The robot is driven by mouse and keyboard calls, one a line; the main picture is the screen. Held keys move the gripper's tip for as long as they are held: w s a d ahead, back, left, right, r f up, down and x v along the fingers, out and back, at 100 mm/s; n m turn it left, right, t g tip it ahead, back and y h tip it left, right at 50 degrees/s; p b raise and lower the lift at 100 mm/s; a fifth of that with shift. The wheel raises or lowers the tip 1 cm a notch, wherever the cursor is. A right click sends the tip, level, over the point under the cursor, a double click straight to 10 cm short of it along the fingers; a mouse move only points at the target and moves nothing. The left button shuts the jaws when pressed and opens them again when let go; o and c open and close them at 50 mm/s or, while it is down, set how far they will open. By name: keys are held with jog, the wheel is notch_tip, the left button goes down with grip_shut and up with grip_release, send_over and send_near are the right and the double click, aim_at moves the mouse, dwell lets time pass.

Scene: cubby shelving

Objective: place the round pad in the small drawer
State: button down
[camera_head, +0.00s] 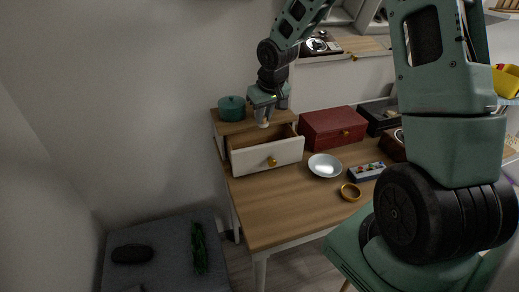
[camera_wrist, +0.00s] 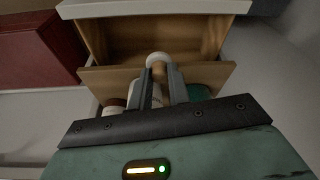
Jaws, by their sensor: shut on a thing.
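A pale round pad (camera_wrist: 157,59) is pinched between the fingertips of my gripper (camera_wrist: 159,76) in the wrist view. It shows as a small white shape (camera_head: 263,124) under my gripper (camera_head: 264,112) in the head view, and the fingers hide part of it. The small drawer (camera_head: 266,156) has a white front with a gold knob and is pulled open from a wooden unit on the desk. My gripper holds the pad above the drawer, near its back. The drawer's wooden inside (camera_wrist: 125,38) looks empty where it shows in the wrist view.
A green lidded pot (camera_head: 231,108) stands on the unit, left of my gripper. A red box (camera_head: 332,127) sits right of the drawer. A white bowl (camera_head: 325,166), a gold ring (camera_head: 350,192) and a button box (camera_head: 366,171) lie on the desk (camera_head: 285,212), whose front left is clear.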

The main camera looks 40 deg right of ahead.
aim_at(264, 146)
notch_tip(264, 146, down, 12)
jog(key=shift+f+b, duration=0.1)
jog(key=shift+b, duration=0.6)
jog(key=shift+f, duration=0.15)
jog(key=c, duration=1.3)
grip_release()
